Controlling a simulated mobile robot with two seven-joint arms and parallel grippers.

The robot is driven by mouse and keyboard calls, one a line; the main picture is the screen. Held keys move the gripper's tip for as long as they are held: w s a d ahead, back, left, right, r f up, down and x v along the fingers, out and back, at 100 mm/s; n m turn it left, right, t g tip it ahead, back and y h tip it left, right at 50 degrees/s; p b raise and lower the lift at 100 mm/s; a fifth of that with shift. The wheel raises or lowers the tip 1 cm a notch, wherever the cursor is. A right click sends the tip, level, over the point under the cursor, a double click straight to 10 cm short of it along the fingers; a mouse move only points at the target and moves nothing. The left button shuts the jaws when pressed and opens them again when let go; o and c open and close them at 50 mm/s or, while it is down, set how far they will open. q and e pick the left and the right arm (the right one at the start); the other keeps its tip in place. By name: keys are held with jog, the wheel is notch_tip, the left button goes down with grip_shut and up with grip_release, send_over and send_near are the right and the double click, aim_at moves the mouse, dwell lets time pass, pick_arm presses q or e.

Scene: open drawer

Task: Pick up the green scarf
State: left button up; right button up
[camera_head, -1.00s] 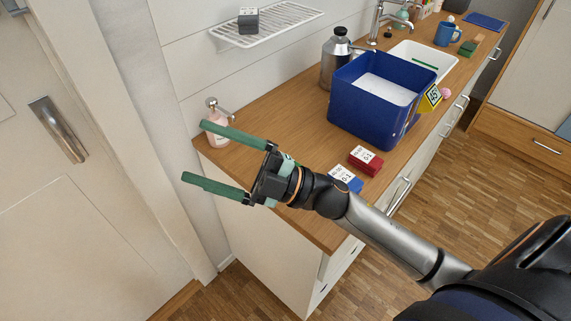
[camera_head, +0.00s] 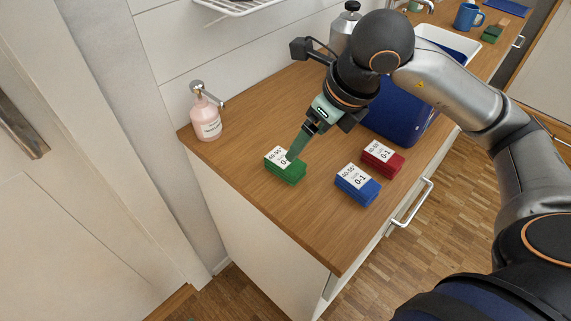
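The green scarf (camera_head: 290,177) is a small folded green stack with a white printed label on top. It lies on the wooden counter near its left end. My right gripper (camera_head: 294,154) comes down from the upper right, and its green fingertip is over or at the right part of the label. I see it nearly edge-on, so one finger shows and the gap is hidden. I cannot tell whether it touches the scarf. The scarf still lies on the counter. My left gripper is not in view.
A blue labelled stack (camera_head: 357,192) and a red one (camera_head: 383,164) lie to the right. A pink soap dispenser (camera_head: 205,118) stands at the left by the wall. A blue bin (camera_head: 397,120) is partly hidden behind my arm. The counter (camera_head: 320,230) in front is clear.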

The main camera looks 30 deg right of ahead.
aim_at(285, 166)
jog(key=x, duration=0.9)
jog(key=shift+w+a+f, duration=0.1)
jog(key=shift+a+f, duration=0.15)
jog(key=shift+a, duration=0.1)
jog(key=c, duration=1.5)
jog(key=shift+o, duration=0.2)
jog(key=shift+r, duration=0.1)
